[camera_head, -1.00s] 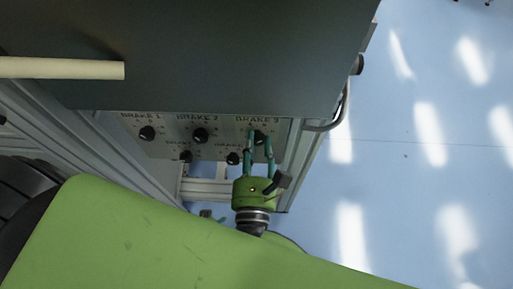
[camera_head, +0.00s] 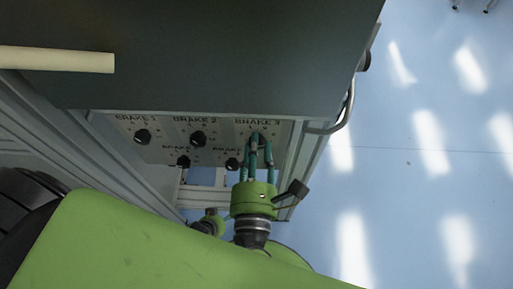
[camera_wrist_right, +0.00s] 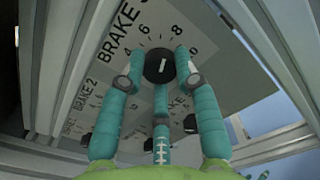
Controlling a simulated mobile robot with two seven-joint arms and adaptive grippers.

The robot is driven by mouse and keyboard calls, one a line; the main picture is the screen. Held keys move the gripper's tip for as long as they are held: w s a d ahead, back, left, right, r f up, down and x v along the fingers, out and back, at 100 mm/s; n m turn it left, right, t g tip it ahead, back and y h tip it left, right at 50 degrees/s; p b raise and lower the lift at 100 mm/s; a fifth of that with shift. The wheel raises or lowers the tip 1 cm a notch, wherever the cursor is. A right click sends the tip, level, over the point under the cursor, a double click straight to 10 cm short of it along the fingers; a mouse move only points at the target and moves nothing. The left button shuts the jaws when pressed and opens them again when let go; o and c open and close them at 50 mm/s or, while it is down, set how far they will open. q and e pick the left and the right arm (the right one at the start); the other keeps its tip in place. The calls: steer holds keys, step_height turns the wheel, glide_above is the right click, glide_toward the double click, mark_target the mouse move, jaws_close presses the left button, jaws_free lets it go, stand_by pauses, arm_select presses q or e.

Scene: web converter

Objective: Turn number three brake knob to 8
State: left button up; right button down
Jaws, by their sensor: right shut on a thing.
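The panel (camera_head: 158,153) carries black knobs under the labels BRAKE 1, BRAKE 2 and BRAKE 3. My right gripper (camera_head: 260,147) reaches up to the BRAKE 3 knob at the panel's right end and mostly covers it in the head view. In the right wrist view the round black BRAKE 3 knob (camera_wrist_right: 158,66) sits between the fingers, which are shut on it.
The BRAKE 1 knob (camera_head: 142,136) and BRAKE 2 knob (camera_head: 198,138) are to the left. Two lower knobs (camera_head: 183,162) (camera_head: 232,163) sit beneath. A dark cabinet (camera_head: 220,60) overhangs the panel.

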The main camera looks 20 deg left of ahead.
steer(key=shift+w+r, duration=0.1)
steer(key=shift+r, duration=0.2)
steer(key=c, duration=0.9)
jaws_free()
steer(key=shift+f, duration=0.1)
steer(key=v, duration=0.7)
steer(key=shift+s, duration=0.35)
